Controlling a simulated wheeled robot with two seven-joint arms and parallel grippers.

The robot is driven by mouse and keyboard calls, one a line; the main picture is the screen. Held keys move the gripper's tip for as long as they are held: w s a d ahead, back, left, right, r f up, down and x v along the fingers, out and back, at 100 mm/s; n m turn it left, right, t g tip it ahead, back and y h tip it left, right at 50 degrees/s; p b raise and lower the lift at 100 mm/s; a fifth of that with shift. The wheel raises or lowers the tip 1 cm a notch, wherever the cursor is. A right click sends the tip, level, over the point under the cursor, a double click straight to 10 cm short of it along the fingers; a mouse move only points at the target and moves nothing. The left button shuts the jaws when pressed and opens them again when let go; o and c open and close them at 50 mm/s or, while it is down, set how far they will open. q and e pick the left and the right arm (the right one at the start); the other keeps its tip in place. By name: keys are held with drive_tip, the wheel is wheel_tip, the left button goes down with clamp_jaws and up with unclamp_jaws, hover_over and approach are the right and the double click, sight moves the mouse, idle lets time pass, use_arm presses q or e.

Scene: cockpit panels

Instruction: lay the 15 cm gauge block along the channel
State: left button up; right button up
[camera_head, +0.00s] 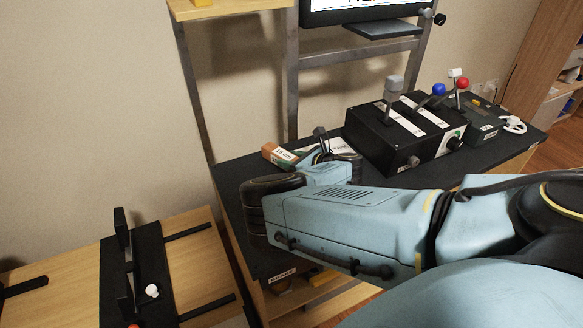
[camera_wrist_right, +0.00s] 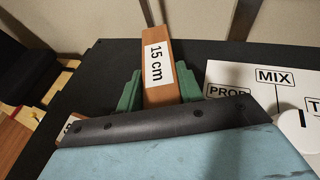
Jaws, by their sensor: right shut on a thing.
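The orange-brown gauge block (camera_head: 272,150) shows at the far side of the dark table, beyond my right arm. In the right wrist view the block (camera_wrist_right: 152,45) carries a white "15 cm" label and points away from the camera. My right gripper (camera_wrist_right: 160,92) is shut on it, with a green finger on each side. The hand hides its near end. In the head view the right gripper (camera_head: 312,157) is partly hidden by my forearm. I cannot pick out the channel for certain. My left gripper is not in view.
A black lever box (camera_head: 385,150) stands right of the gripper, with a smaller dark box (camera_head: 485,118) beyond it. A white label plate (camera_wrist_right: 270,85) lies right of the block. A wooden stand with a black upright fixture (camera_head: 122,260) is at lower left. A metal post (camera_head: 290,90) rises behind.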

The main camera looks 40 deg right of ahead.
drive_tip(key=shift+d+f, duration=0.25)
drive_tip(key=shift+f, duration=0.25)
drive_tip(key=shift+a+r, duration=0.1)
drive_tip(key=shift+a, duration=0.05)
drive_tip(key=o, duration=1.1)
drive_tip(key=shift+f, duration=0.25)
drive_tip(key=shift+c, duration=0.2)
